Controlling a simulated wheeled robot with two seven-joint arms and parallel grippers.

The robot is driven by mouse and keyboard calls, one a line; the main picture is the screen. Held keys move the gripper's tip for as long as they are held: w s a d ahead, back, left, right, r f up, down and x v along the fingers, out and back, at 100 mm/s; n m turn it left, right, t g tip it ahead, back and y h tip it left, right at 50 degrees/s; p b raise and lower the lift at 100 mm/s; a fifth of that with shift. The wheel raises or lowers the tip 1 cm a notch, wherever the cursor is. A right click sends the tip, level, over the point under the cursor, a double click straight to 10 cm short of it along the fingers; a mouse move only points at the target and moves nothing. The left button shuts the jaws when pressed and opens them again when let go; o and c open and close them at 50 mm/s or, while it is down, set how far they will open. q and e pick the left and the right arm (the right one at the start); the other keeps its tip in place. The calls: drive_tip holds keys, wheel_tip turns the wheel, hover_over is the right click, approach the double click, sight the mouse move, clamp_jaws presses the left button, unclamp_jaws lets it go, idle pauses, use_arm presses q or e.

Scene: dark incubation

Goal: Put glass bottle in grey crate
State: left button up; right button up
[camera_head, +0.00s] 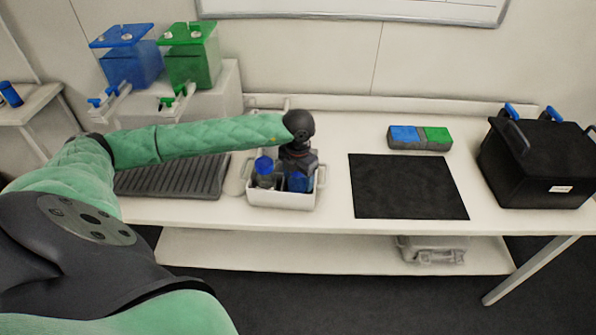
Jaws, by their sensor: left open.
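A light grey crate (291,202) with end handles stands on the table in the head view. A dark, see-through bottle with a blue cap (264,168) stands upright in its left compartment. My left gripper (299,170) points down over the crate's right compartment, with its jaws open. A blue, see-through bottle-like thing (298,183) is in that compartment, just below the jaws. The gripper hides its top, and I cannot tell whether the jaws touch it. My right gripper is out of the picture.
A black mat (408,187) lies right of the crate, with a blue and green block (419,138) behind it. A black box (540,165) stands far right. A dark ribbed tray (175,178) lies left. Blue (131,62) and green (192,60) dispensers stand behind.

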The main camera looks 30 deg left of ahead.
use_arm(q)
drive_tip(key=shift+r, duration=0.1)
drive_tip(key=shift+r, duration=0.35)
drive_tip(key=shift+r+b, duration=0.5)
drive_tip(key=shift+r, duration=0.35)
wheel_tip(320, 180, up, 10)
drive_tip(key=b, duration=0.3)
drive_tip(key=shift+f, duration=0.15)
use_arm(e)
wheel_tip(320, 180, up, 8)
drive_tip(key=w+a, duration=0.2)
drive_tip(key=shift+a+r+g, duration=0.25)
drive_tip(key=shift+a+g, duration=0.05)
